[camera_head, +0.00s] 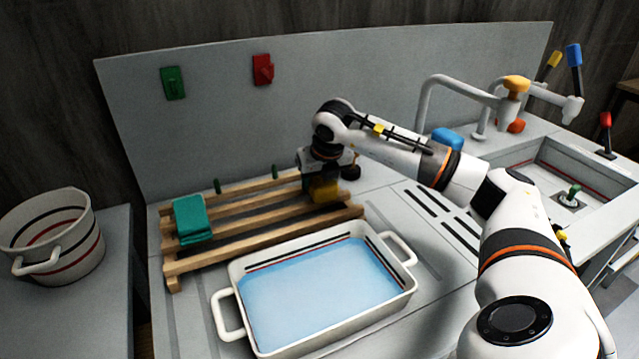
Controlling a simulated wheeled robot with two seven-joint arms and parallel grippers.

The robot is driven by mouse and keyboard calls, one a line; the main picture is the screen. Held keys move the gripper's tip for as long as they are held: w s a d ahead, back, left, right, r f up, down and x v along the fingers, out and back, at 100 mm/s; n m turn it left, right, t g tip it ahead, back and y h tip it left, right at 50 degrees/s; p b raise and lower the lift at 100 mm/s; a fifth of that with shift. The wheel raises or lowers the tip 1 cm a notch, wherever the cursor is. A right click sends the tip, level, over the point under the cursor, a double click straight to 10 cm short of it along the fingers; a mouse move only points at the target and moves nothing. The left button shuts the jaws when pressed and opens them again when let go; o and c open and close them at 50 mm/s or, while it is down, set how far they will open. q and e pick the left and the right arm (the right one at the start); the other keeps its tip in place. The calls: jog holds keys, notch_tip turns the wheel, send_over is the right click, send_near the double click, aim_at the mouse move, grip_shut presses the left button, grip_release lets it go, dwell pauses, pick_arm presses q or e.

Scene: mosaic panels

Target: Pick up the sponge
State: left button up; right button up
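A yellow block that looks like the sponge (325,191) lies at the right end of the wooden slatted rack (246,238). My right gripper (328,178) points down directly over this yellow block. Its fingers are small and dark here, and the gripper body hides the top of the block. I cannot tell whether the fingers are apart or closed on it. My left gripper is not in view.
A teal folded cloth-like block (192,220) lies on the rack's left part. A white basin of blue water (246,325) stands in front. A striped pot (85,262) is at left. A sink (597,160) with faucet (425,100) and a blue object (447,139) are at right.

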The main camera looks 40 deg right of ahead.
jog(key=shift+r, duration=0.1)
jog(key=shift+r+p, duration=0.35)
jog(key=shift+p, duration=0.05)
notch_tip(320, 180, up, 10)
jog(key=shift+f, duration=0.15)
